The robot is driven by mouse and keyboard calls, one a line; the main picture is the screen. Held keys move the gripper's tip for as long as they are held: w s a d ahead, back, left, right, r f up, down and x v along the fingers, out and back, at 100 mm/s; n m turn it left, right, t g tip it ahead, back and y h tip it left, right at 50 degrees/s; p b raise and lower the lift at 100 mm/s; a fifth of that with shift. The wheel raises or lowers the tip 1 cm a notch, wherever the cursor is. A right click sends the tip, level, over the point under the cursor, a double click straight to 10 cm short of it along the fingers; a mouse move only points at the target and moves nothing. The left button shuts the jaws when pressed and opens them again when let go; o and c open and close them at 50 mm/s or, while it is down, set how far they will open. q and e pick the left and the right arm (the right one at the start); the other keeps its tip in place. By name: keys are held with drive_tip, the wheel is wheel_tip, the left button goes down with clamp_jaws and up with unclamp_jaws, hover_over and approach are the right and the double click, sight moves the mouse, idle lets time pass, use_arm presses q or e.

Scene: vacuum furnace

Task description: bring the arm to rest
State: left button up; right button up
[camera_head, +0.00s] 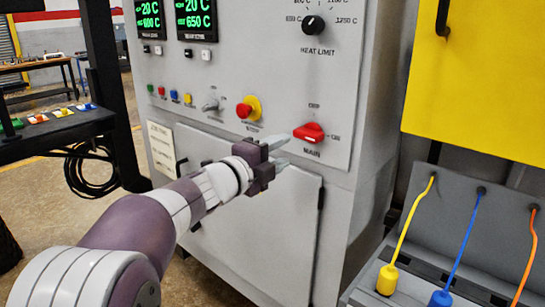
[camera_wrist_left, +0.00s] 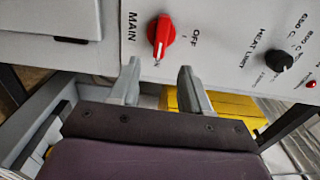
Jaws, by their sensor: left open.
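My left arm reaches in from the lower left in the head view. Its gripper (camera_head: 286,151) is in front of the furnace panel, just left of the red MAIN switch (camera_head: 309,132). In the left wrist view the gripper (camera_wrist_left: 160,72) is open, with nothing between its two grey fingers. The red MAIN switch (camera_wrist_left: 161,36) shows just beyond the fingertips, apart from them. Its handle lies sideways toward the ON mark in the head view. My right gripper is not seen.
The furnace panel (camera_head: 270,80) carries lit displays, a HEAT LIMIT knob (camera_head: 313,25), a red-and-yellow stop button (camera_head: 247,107) and a grey selector (camera_head: 211,103). At right are a yellow box (camera_head: 475,70) and yellow, blue and orange cables. A dark stand (camera_head: 105,90) is at left.

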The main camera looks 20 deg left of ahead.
use_arm(q)
drive_tip(key=shift+v, duration=1.1)
